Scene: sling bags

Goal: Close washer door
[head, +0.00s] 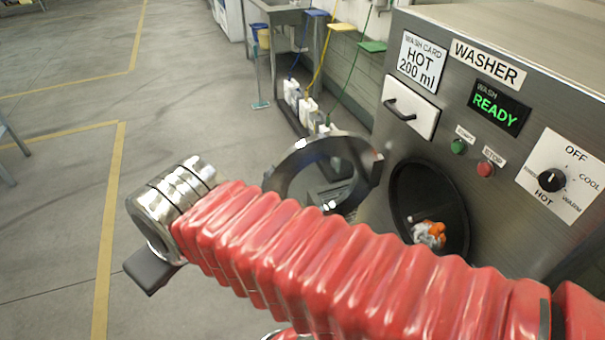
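The washer (483,135) is a steel cabinet at the right with a lit READY display. Its round door (283,172), a dark ring with a clear middle, stands swung open to the left of the drum opening (400,190). Orange and white items (430,234) lie inside the drum. My red-sleeved arm crosses the foreground below the door and hides part of the area beneath it. My gripper (150,270) shows only as a dark piece below the metal wrist at the lower left, apart from the door. Its fingertips cannot be made out.
Several bottles (300,103) stand on a low rack behind the door, near a steel sink (277,16). A green start button (458,146), a red stop button (485,169) and a dial (551,180) are on the washer front.

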